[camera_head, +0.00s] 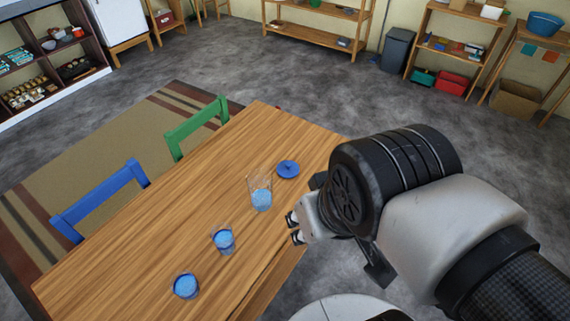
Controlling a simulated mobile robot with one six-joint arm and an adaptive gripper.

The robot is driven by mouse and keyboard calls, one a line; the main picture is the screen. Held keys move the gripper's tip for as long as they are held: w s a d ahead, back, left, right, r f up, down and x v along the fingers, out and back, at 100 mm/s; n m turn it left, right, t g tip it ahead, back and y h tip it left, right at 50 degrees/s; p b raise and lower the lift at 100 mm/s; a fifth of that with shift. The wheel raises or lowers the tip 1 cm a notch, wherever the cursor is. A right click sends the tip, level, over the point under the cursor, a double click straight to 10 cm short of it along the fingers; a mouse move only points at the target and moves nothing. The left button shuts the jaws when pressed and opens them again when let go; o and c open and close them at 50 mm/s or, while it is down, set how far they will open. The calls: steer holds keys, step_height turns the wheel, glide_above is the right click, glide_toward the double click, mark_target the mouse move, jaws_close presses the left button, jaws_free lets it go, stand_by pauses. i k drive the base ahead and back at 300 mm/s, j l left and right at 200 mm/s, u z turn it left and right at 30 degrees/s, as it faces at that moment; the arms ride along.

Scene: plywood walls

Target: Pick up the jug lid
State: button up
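The jug lid (288,169) is a round blue disc with a small knob on top. It lies flat on the wooden table (150,225), just behind and to the right of a clear jug (260,193) with light blue contents. My gripper (294,228) is over the table's right edge, nearer the camera than the lid and apart from it. Only the gripper's tips show at the left end of my arm, so I cannot make out the gap between its fingers. I see nothing held in it.
A blue-tinted glass (223,239) and a blue-rimmed cup (186,286) stand nearer on the table. A blue chair (100,197) and a green chair (197,125) stand along its far left side. The table surface behind the lid is clear.

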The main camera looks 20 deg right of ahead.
mark_target(287, 169)
steer(key=i+l, duration=0.7)
steer(key=i, duration=0.2)
